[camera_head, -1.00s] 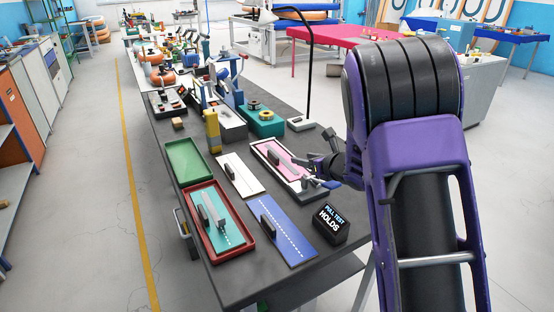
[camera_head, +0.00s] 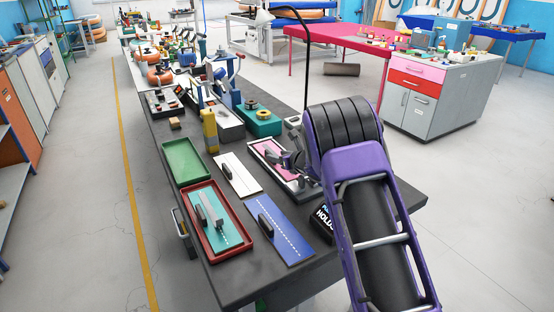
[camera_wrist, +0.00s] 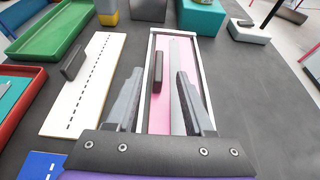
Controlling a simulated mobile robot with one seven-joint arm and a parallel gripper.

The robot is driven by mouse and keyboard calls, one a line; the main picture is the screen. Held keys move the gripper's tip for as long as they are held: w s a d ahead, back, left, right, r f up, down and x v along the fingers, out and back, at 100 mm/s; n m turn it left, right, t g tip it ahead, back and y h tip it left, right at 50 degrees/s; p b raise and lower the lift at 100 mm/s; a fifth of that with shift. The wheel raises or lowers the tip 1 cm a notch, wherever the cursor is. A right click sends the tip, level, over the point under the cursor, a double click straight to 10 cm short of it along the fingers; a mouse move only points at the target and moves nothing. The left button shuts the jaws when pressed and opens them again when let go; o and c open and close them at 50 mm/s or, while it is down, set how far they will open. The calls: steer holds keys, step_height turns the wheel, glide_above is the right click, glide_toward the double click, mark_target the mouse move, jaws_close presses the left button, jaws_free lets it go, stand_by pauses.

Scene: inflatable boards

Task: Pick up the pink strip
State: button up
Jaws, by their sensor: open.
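The pink strip (camera_wrist: 158,112) lies flat in a white-rimmed tray (camera_wrist: 150,60) on the dark bench, with a dark upright handle (camera_wrist: 157,72) on it. The strip also shows in the head view (camera_head: 265,151), partly hidden by my gripper and arm. My gripper (camera_wrist: 156,78) is open above the tray, with one finger on each side of the handle in the wrist view. The fingers look apart from the handle. I cannot tell how high the fingertips are above the strip.
A white strip (camera_head: 237,174) with a handle lies left of the tray. A blue strip (camera_head: 284,232), a red tray with a teal strip (camera_head: 222,256) and an empty green tray (camera_head: 186,160) lie nearby. A black "HOLDS" block (camera_head: 322,224) stands close to my arm. A teal block (camera_head: 262,124) stands behind.

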mark_target(278, 155)
steer(key=shift+x, duration=1.9)
steer(key=shift+c, duration=0.3)
steer(key=shift+s, duration=0.1)
jaws_close()
